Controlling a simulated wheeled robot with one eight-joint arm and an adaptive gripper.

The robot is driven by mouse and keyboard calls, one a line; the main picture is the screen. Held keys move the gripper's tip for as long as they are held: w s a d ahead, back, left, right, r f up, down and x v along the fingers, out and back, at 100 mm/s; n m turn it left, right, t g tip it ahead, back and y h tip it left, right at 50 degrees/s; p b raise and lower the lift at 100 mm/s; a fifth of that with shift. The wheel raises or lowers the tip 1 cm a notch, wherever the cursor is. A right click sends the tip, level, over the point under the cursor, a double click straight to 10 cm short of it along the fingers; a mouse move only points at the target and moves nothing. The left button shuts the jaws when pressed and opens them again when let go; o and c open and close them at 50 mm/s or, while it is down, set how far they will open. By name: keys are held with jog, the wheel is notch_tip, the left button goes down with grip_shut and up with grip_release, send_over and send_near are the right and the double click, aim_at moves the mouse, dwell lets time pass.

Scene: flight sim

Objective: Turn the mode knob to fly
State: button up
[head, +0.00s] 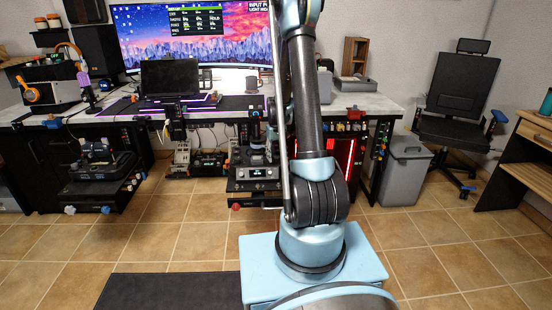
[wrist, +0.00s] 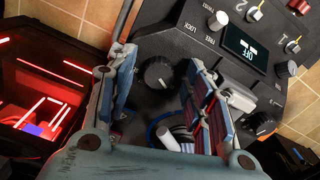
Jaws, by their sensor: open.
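In the wrist view, a dark control panel (wrist: 185,25) is tilted in the picture. A large round black knob (wrist: 158,73) with a light pointer mark sits on it; I can read no mode label beside it. A small lit display (wrist: 243,50) on the panel appears to read OFF. My gripper (wrist: 160,66) is open, one finger on each side of the black knob in the picture; I cannot tell whether either touches it. In the head view, a black unit with a small lit display (head: 258,173) stands under the desk. My gripper cannot be made out there.
A white-capped knob (wrist: 218,21) sits near the FREE and LOCK labels. Yellow-marked switches (wrist: 254,13) and a red knob (wrist: 299,6) lie farther right. A grey lever-like part (wrist: 238,98) is close beside the right finger. A red-lit case (wrist: 45,85) stands at left.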

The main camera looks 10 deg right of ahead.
jog(key=shift+f, duration=0.45)
jog(key=c, duration=1)
jog(key=shift+c, duration=0.2)
jog(key=shift+m, duration=0.3)
jog(key=m, duration=0.3)
jog(key=shift+a+m, duration=0.1)
jog(key=shift+m, duration=0.2)
jog(key=shift+a+m, duration=0.1)
jog(key=shift+m, duration=1.6)
